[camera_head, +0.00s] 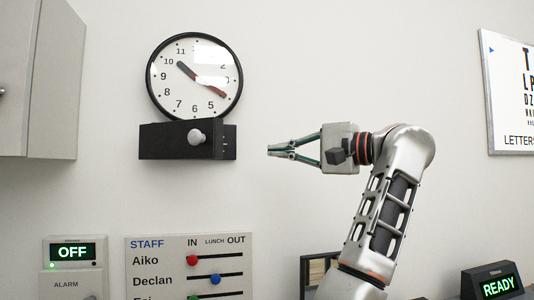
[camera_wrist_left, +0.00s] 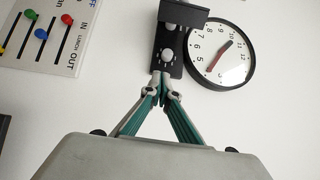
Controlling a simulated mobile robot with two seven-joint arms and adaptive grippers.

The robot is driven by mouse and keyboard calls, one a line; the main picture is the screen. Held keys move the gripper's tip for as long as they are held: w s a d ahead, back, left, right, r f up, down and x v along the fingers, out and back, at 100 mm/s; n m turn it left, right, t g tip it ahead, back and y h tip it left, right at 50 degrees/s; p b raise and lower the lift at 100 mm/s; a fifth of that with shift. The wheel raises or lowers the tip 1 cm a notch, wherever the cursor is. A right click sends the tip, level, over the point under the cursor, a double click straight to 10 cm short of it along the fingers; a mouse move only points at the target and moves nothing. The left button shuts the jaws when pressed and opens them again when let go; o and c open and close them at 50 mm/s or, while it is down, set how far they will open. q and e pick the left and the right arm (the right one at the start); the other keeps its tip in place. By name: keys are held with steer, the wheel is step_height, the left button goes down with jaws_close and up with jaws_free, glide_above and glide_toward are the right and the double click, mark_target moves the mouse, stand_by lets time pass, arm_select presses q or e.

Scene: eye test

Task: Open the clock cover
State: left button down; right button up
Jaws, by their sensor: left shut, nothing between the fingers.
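The round wall clock (camera_head: 195,108) has a black rim, a white face and a dark and a red-brown hand. Glare patches lie over its face, and I see no gap between a cover and the rim. It also shows in the wrist view (camera_wrist_left: 237,75), right of the fingers. A black box (camera_head: 165,143) with a grey knob (camera_head: 196,137) sits directly under the clock. My left gripper (camera_head: 269,150) is shut and empty, right of the box and apart from it. In the wrist view its fingertips (camera_wrist_left: 163,80) point towards the box (camera_wrist_left: 177,69). My right gripper is out of view.
A grey cabinet (camera_head: 50,80) hangs at the left. Below are an OFF alarm panel (camera_head: 73,283), a staff board (camera_head: 160,285) with sliders and a READY display (camera_head: 494,286). A letter chart (camera_head: 503,100) hangs at the right. The wall between clock and gripper is bare.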

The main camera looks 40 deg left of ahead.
arm_select(q)
steer(key=s+a, duration=0.3)
steer(key=a, duration=0.5)
steer(key=shift+s+a+r+p, duration=0.2)
steer(key=shift+a+r+p, duration=0.05)
steer(key=shift+p, duration=0.2)
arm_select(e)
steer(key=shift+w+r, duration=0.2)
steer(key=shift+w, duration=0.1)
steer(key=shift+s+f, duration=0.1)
